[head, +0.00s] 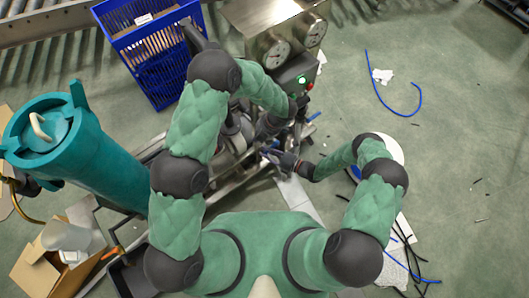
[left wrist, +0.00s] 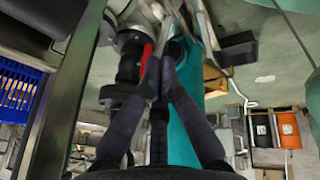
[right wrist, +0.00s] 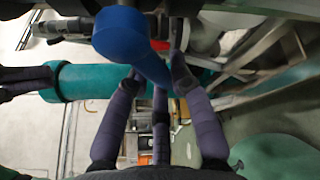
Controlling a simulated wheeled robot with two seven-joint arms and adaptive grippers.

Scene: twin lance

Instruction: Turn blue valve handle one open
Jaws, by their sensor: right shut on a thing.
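The blue valve handle (right wrist: 150,58) runs down between the fingers of my right gripper (right wrist: 155,75) in the right wrist view. The right gripper is shut on its narrow end, and the broad end lies above the fingertips. In the head view my right gripper (head: 283,158) is low on the pipework, partly hidden. My left gripper (left wrist: 160,72) has its fingertips close together beside a red part (left wrist: 146,58) and grey metal pipework. I see nothing clearly held in it. In the head view my left arm covers much of the valve area.
A metal box with two gauges (head: 278,52) stands behind the pipework. A teal cylinder (head: 100,155) is on the left and a blue crate (head: 150,60) at the back left. A blue hose (head: 385,103) lies on open floor to the right.

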